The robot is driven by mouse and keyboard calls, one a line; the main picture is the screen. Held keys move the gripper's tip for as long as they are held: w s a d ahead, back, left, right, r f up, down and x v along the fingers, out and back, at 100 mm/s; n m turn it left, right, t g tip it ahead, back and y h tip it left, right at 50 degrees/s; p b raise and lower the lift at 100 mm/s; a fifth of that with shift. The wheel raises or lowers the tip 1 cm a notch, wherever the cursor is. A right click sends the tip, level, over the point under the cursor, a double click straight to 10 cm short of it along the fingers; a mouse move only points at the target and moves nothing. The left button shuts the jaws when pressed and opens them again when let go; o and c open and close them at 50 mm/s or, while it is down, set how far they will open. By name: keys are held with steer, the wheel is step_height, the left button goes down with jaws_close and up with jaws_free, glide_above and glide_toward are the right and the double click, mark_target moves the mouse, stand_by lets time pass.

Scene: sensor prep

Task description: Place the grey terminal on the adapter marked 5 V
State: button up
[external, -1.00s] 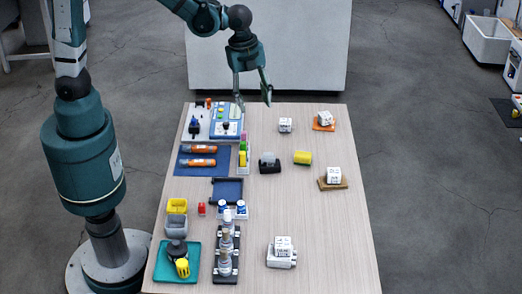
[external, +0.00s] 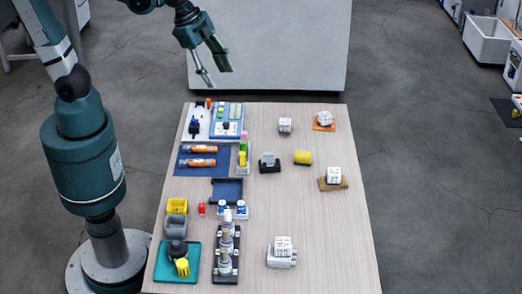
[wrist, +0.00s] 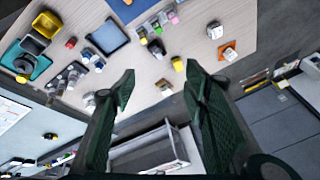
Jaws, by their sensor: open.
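My gripper (external: 218,75) is open and empty, high beyond the far edge of the table and tilted. Its two fingers spread wide in the wrist view (wrist: 160,78), with nothing between them. A small grey piece in a black holder (external: 269,166) stands mid-table and may be the grey terminal; it also shows in the wrist view (wrist: 157,48). White marked blocks stand on the right half: one alone (external: 285,125), one on an orange base (external: 325,118), one on a brown base (external: 334,174), one on a white base (external: 283,244). I cannot read a 5 V mark on any.
The table's left side is crowded: a blue mat (external: 184,170) with orange cylinders, a dark blue tray (external: 228,189), a yellow bin (external: 177,205), a teal tray (external: 160,264) and a black rack (external: 222,270). A yellow cylinder (external: 303,157) lies mid-table. The front right is bare.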

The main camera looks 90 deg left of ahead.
steer(key=s+r+n+t, duration=0.1)
steer(key=s+n+t, duration=0.1)
steer(key=s+n, duration=0.4)
steer(key=shift+s+a+r+n+t, duration=0.3)
steer(key=shift+s+a+r+t, duration=0.15)
steer(key=shift+s, duration=1.9)
